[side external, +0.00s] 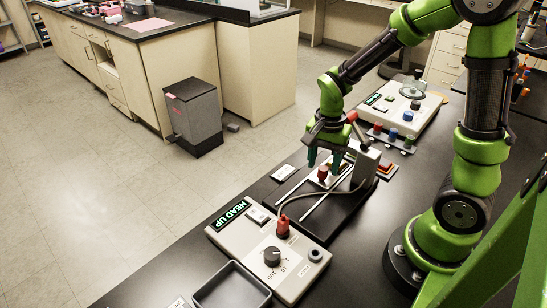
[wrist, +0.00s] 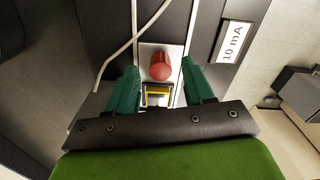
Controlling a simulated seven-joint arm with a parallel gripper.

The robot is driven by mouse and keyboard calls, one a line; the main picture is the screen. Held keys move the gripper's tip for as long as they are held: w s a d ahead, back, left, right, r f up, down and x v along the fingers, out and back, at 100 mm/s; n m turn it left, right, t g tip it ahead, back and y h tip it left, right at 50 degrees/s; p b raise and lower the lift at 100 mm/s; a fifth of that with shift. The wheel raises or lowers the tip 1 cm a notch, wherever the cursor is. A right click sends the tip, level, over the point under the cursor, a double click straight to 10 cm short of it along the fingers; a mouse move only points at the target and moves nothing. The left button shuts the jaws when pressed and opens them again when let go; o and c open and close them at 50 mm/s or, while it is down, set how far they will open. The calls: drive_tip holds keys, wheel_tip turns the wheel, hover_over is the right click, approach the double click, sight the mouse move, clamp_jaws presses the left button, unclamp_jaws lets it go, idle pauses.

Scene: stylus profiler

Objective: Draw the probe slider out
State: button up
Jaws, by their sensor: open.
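The probe slider (wrist: 149,50) is a pale plate between two light rails, with a red knob (wrist: 160,68) standing on it. In the side view the red knob (side external: 323,173) shows just below my gripper (side external: 325,160). My gripper has teal fingers and is open. In the wrist view its fingers (wrist: 160,78) stand on either side of the knob, with a gap at each side. I cannot tell how far down the knob the fingertips reach. A yellow-and-black part (wrist: 158,93) shows between the fingers, partly hidden by the gripper body.
A control box (side external: 228,236) reading "HEAD UP" stands in front, with a dial (side external: 272,256) and red plug (side external: 283,228). A cable (side external: 318,192) loops beside the rails. A grey upright block (side external: 366,166) stands right of the knob. An empty tray (side external: 232,286) sits nearest.

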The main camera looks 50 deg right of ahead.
drive_tip(key=shift+f, duration=1.05)
clamp_jaws()
